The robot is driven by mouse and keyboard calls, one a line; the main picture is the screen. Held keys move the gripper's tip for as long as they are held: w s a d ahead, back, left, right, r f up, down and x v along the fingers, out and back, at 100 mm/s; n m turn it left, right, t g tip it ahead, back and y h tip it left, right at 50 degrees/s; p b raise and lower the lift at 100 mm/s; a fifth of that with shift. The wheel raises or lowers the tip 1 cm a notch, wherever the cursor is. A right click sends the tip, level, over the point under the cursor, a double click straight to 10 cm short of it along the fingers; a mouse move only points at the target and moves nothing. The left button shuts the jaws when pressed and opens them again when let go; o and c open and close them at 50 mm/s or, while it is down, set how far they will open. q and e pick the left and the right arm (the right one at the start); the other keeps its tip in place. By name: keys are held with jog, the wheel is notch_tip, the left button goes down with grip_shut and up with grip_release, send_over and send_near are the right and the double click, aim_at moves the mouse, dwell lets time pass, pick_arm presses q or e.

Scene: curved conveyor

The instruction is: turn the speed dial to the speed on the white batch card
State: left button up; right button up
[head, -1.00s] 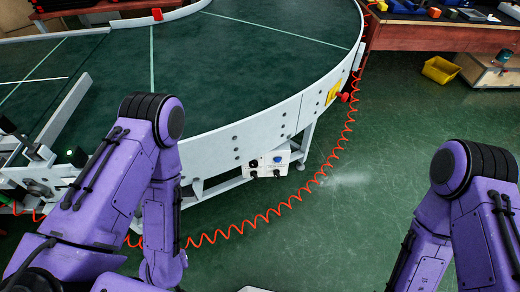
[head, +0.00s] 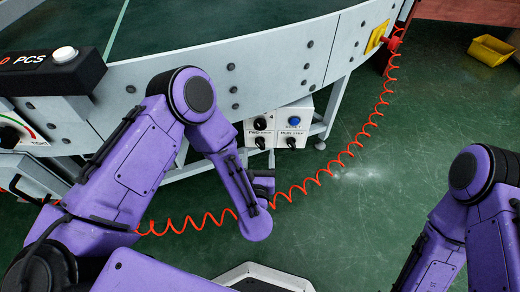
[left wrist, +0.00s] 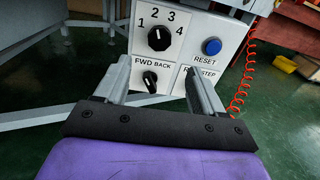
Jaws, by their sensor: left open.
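The speed dial is a black knob (left wrist: 159,38) ringed by the numbers 1 to 4 on a white control box (left wrist: 218,27). Its white mark points up, near 2; the exact setting is hard to tell. In the head view the dial (head: 260,124) shows small on the box under the conveyor rim. My left gripper (left wrist: 157,72) is open and empty, its fingers spread below the dial, around the smaller FWD/BACK knob (left wrist: 150,81) in the picture; contact cannot be told. In the head view my left gripper (head: 263,184) is partly hidden by its arm. I see no white batch card. My right gripper is out of view.
A blue RESET button (left wrist: 212,46) sits right of the dial. A coiled red hose (head: 330,165) hangs beside the box. A black counter display (head: 45,72) and a gauge (head: 14,130) stand at the left. A yellow bin (head: 491,50) lies on the floor.

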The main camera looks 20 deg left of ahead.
aim_at(260, 127)
pick_arm(q)
jog(key=shift+n, duration=0.7)
jog(key=b+x, duration=0.1)
jog(key=x, duration=0.9)
jog(key=shift+w+a+r+b, duration=0.15)
jog(key=shift+w+b, duration=0.2)
jog(key=c, duration=1.1)
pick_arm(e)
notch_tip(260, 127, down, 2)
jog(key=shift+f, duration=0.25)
